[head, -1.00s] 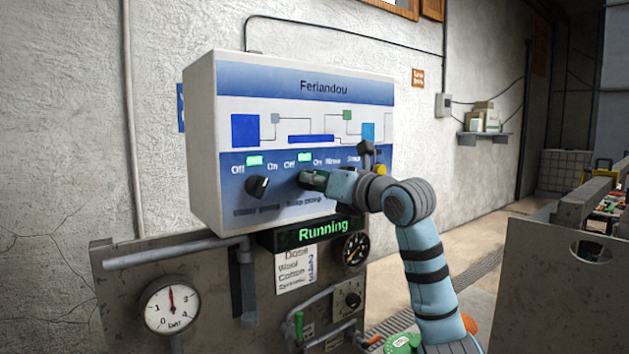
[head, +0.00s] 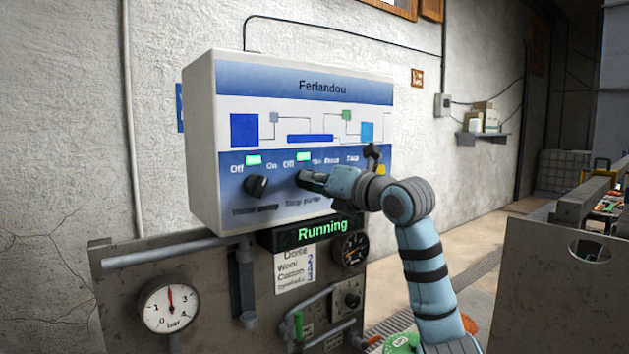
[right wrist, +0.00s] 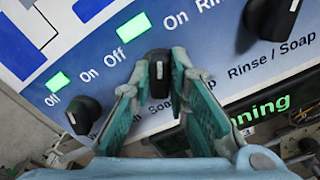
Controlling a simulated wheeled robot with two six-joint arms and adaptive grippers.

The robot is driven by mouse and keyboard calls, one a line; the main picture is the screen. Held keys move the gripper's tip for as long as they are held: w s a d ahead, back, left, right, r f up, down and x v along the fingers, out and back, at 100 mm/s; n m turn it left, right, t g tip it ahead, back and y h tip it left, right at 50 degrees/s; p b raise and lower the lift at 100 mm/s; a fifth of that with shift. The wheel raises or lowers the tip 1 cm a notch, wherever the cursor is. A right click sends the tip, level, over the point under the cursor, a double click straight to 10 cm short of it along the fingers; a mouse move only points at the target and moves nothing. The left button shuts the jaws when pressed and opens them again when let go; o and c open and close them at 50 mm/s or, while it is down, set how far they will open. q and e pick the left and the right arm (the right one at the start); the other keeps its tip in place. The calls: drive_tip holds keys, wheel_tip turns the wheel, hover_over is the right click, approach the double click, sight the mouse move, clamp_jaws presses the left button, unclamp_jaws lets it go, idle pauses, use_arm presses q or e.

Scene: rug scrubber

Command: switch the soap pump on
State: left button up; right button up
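The soap pump knob (right wrist: 159,68) is a black rotary switch between Off and On marks, with a lit green lamp (right wrist: 133,27) above it. In the right wrist view its white mark points up the picture. My right gripper (right wrist: 160,75) has one fingertip close against each side of this knob. In the head view the gripper (head: 308,180) reaches it from the right and partly covers it. The control panel (head: 300,85) is headed "Ferlandou". My left gripper is in neither current view.
The water pump knob (head: 256,186) sits left, under its own lit lamp (head: 253,160). A third knob (right wrist: 268,22) is to the right. Below hang a green "Running" display (head: 322,230), a pressure gauge (head: 168,308) and pipes.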

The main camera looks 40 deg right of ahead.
drive_tip(key=o, duration=0.4)
drive_tip(key=shift+c, duration=0.2)
drive_tip(key=shift+s, duration=0.15)
drive_tip(key=s+b, duration=0.5)
drive_tip(key=s, duration=1.1)
drive_tip(key=shift+s+a, duration=0.15)
drive_tip(key=shift+s, duration=0.05)
drive_tip(key=shift+w, duration=0.1)
